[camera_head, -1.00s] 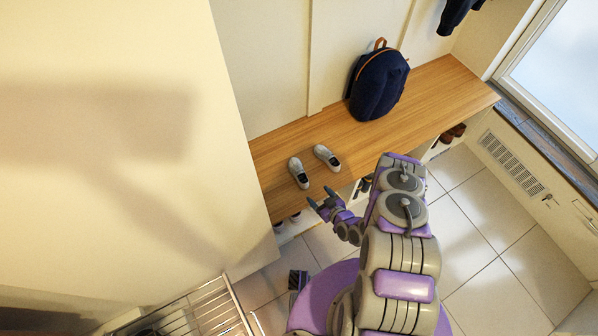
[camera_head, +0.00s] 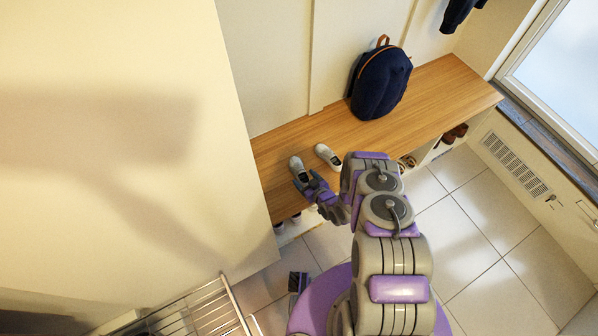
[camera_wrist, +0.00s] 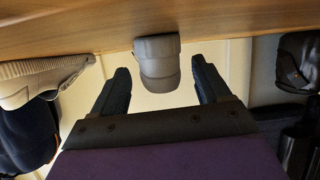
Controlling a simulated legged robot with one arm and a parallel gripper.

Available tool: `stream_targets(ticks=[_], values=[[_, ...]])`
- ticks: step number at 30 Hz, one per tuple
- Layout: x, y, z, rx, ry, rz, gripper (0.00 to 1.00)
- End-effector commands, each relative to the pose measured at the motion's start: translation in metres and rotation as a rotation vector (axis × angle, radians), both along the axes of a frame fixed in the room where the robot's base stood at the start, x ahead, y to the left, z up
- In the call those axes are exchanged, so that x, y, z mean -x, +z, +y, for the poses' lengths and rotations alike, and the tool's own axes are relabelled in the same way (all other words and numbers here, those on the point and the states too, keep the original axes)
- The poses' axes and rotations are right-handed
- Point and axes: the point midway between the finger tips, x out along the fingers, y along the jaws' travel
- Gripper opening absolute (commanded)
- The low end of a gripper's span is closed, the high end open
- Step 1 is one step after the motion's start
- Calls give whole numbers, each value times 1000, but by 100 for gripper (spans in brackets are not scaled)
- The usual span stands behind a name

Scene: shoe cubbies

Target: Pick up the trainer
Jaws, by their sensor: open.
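A pair of light grey-white trainers stands on the wooden bench. The left trainer (camera_head: 296,164) is directly ahead of my gripper (camera_head: 307,180), and the right trainer (camera_head: 326,154) stands a little to the right. In the upside-down wrist view, one trainer (camera_wrist: 158,62) shows end-on between the two dark fingers of my open gripper (camera_wrist: 158,85), with gaps on both sides. The other trainer (camera_wrist: 40,78) is at the left there. The gripper is empty. In the head view the fingers hide part of the left trainer's near end.
The wooden bench (camera_head: 430,100) runs along the wall, with a dark blue backpack (camera_head: 380,82) on it to the right of the trainers. Cubbies below hold other shoes (camera_head: 452,133). A metal rack (camera_head: 215,310) stands at lower left. Tiled floor (camera_head: 480,225) at right is clear.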

Motion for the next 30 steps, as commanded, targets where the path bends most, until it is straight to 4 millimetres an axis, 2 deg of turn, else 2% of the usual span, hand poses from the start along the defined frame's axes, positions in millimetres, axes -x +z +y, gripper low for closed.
stream_targets(ticks=[5,24,30], values=[[0,1,0,0,-1,0,76],[0,0,0,0,0,0,15],[0,1,-1,0,-1,0,13]])
